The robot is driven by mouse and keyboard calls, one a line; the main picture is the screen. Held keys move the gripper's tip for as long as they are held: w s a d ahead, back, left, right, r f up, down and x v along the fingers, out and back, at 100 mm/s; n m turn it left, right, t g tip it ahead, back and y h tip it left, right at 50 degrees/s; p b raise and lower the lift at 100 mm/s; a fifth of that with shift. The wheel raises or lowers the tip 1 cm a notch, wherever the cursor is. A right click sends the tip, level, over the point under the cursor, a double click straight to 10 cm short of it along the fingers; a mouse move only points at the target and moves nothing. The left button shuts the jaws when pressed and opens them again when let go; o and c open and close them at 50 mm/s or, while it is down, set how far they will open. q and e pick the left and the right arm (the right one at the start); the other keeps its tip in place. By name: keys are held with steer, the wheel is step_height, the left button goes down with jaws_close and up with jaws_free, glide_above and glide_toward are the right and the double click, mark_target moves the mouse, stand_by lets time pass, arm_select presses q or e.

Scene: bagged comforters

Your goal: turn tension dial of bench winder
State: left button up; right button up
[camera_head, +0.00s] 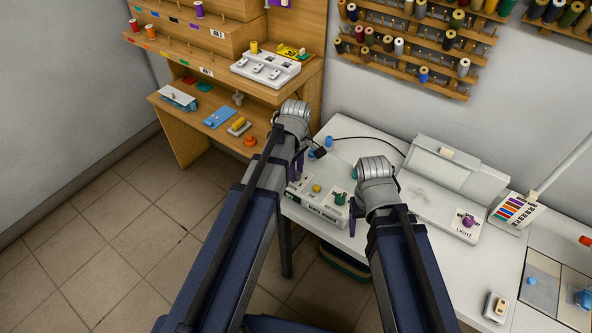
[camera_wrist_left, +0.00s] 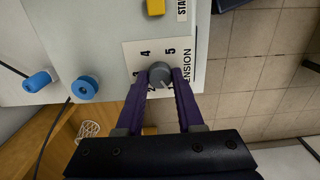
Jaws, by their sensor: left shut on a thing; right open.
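The bench winder (camera_head: 313,203) is a pale box near the left end of the white table. Its grey tension dial (camera_wrist_left: 160,73) shows in the left wrist view on a white plate with the numbers 4 and 5 visible and others partly covered. My left gripper (camera_head: 296,170) is at the winder's left end. In the left wrist view its purple fingers (camera_wrist_left: 160,82) are shut on the dial, one on each side. The head view does not show the dial clearly. My right gripper (camera_head: 352,222) is open and empty, near the green knob (camera_head: 340,198) on the winder.
A yellow button (camera_head: 317,188) is on the winder's top, with blue round parts (camera_head: 328,142) and a black cable behind. A machine with a purple LIGHT knob (camera_head: 468,221) stands to the right. A wooden shelf unit (camera_head: 220,45) is at back left.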

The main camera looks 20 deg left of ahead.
arm_select(q)
jaws_close()
steer(key=shift+m, duration=0.3)
steer(key=m, duration=0.4)
steer(key=shift+m, duration=0.4)
steer(key=m, duration=1.2)
steer(key=shift+m, duration=0.4)
steer(key=m, duration=0.5)
steer(key=shift+m, duration=0.4)
